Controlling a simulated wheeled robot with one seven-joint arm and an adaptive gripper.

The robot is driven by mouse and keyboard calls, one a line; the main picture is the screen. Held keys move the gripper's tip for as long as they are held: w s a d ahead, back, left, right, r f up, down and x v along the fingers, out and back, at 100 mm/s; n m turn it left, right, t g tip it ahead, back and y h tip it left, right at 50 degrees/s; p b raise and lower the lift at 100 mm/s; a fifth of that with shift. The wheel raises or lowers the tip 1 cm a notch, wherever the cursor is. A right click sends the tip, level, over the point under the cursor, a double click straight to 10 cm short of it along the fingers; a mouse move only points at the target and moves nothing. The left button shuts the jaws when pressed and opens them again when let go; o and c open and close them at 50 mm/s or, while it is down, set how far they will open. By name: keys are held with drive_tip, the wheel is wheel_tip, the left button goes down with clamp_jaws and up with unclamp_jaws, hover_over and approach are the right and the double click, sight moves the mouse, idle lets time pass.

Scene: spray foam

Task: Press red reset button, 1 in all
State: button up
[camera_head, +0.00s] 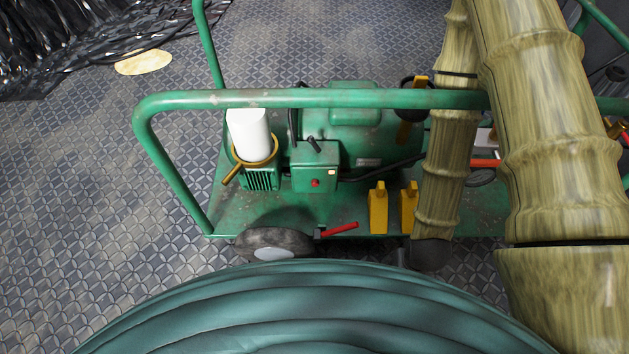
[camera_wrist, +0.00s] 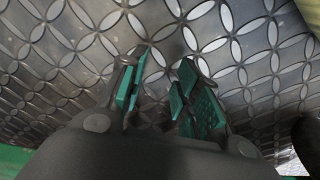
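A small red button (camera_head: 315,183) is on the front face of a green control box (camera_head: 302,178) in the head view. The box is part of a green machine on a wheeled cart. A small pale orange-lit square (camera_head: 332,172) is to the right of the button and slightly higher. In the wrist view, my gripper (camera_wrist: 163,78) has its two teal-padded fingers apart, with nothing between them. It faces the patterned metal floor. The button is not in the wrist view. My gripper cannot be made out clearly in the head view.
A green tube rail (camera_head: 310,98) crosses in front of the machine, above the box in the picture. A white cylinder (camera_head: 249,135) stands left of the box. Yellow pieces (camera_head: 378,210) and a red handle (camera_head: 339,230) are at the cart's near edge. Floor at left is open.

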clamp_jaws()
idle(1.1)
